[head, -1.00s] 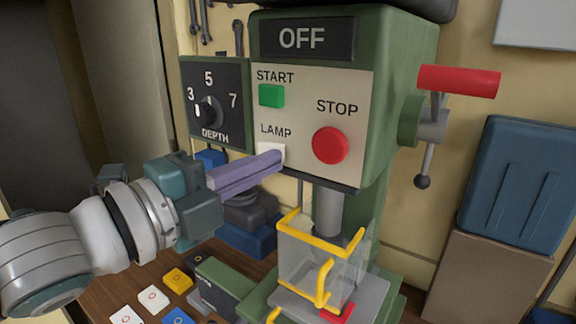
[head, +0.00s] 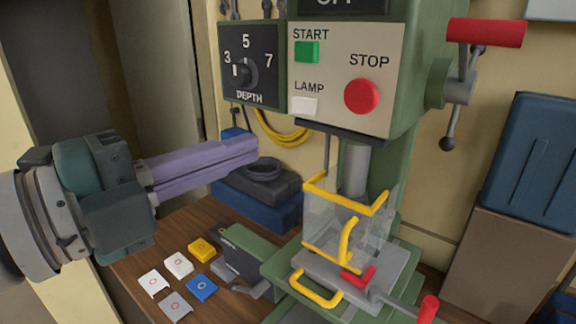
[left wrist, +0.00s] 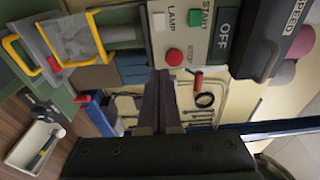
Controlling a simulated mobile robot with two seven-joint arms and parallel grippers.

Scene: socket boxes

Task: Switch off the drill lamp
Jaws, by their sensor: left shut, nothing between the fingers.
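The drill's white LAMP button (head: 304,105) sits on the pale control panel (head: 335,88), below the green START button (head: 307,51) and left of the red STOP button (head: 362,96). My left gripper (head: 252,148) is shut and empty, its purple fingers pointing right, below and left of the LAMP button and apart from it. In the left wrist view, the LAMP button (left wrist: 158,22) and a dark display reading OFF (left wrist: 223,40) show beyond the fingertips. I cannot tell whether the lamp is lit. My right gripper is not in view.
A DEPTH dial (head: 246,72) is left of the panel. A clear guard with yellow edges (head: 345,215) stands below the drill head. Several coloured tiles (head: 202,287) lie on the wooden bench. A red-handled lever (head: 485,33) is on the right.

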